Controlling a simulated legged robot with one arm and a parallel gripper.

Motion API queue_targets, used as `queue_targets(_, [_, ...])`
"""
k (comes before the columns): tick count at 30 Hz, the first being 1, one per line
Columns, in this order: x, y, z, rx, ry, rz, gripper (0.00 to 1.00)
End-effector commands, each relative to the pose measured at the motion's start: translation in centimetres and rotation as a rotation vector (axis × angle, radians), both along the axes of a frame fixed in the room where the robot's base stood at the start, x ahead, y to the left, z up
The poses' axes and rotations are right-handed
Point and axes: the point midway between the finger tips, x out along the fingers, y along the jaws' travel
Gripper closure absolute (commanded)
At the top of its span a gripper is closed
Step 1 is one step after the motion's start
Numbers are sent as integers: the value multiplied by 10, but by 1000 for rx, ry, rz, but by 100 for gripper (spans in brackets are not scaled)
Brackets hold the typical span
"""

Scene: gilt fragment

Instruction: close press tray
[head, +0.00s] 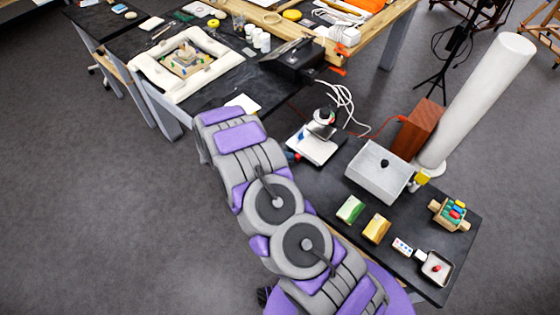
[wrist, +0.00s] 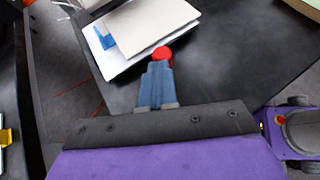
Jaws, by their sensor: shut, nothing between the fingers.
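My gripper (wrist: 157,70) shows in the wrist view as blue-grey fingers held together, with nothing between them. A round red knob (wrist: 162,53) is right at the fingertips; I cannot tell whether they touch or what it belongs to. Beyond it a stack of pale sheets (wrist: 150,25) with a blue piece lies on a dark surface. In the head view my arm hides the gripper. A black boxy device (head: 292,60) stands at the table corner, possibly the press. I cannot make out its tray clearly.
A dark table (head: 205,98) holds a padded white frame (head: 186,62), and a pale sheet (head: 243,103) lies near its edge. A lower dark bench (head: 400,268) to the right carries a grey box (head: 380,170) and small blocks. Open floor (head: 110,220) lies left of my arm.

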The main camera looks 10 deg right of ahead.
Motion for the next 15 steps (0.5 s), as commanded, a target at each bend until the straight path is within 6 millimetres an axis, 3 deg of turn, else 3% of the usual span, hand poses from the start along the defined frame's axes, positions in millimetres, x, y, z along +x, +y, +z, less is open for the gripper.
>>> queue_targets(9, [22,-34,-2,5,4,-3,100])
queue_targets(15, [30,-44,-3,4,4,0,100])
